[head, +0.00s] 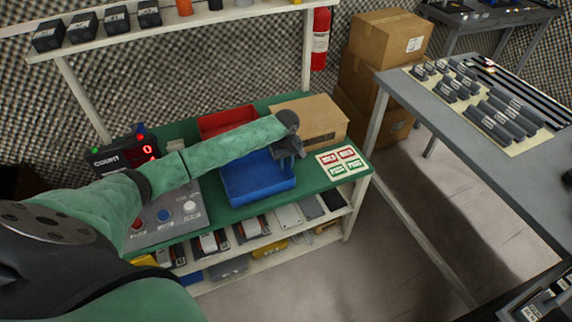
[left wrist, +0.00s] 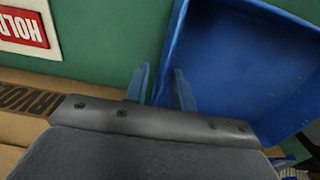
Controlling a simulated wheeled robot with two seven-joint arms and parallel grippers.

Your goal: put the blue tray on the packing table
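The blue tray (head: 258,180) lies on the green-topped bench (head: 215,210) and looks empty where it shows. My left gripper (head: 290,157) is at the tray's right far corner, over its edge. In the left wrist view the fingers (left wrist: 161,78) stand apart, with the blue tray's wall (left wrist: 172,45) between them. Green bench top shows between the left finger and the wall, so the gripper is open around it. A grey table (head: 445,125) stands to the right; I cannot tell which one is the packing table. My right gripper is out of view.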

